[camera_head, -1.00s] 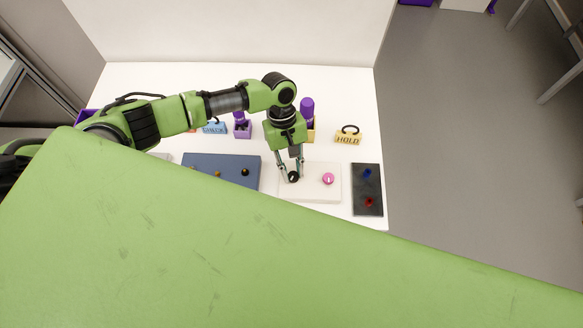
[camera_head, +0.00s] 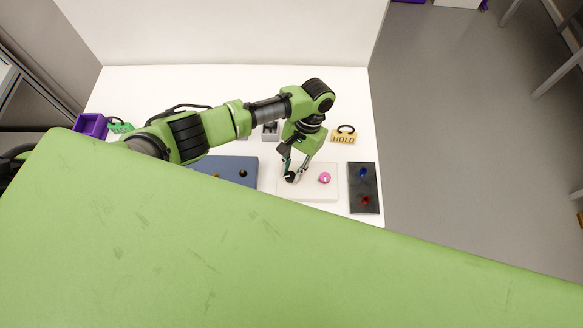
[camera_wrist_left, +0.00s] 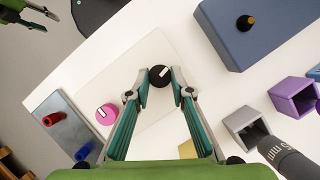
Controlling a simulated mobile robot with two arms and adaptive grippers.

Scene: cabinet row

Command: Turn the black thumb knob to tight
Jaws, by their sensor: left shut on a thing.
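The black thumb knob (camera_head: 289,176), with a white pointer line, stands on the left part of a white plate (camera_head: 318,194). In the left wrist view the black knob (camera_wrist_left: 160,76) sits between the two fingertips of my left gripper (camera_wrist_left: 159,85), which is shut on it. In the head view my left gripper (camera_head: 295,174) reaches down to the knob at a tilt. A pink knob (camera_head: 325,178) with a white line is on the same plate, to the right. My right gripper (camera_wrist_left: 38,17) shows in the wrist view's upper left corner, fingers apart and empty.
A dark panel (camera_head: 363,184) with a blue and a red piece lies right of the plate. A blue box (camera_head: 236,172) with small knobs is on the left. Behind stand a yellow HOLD block (camera_head: 344,137) and a purple open box (camera_head: 91,125).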

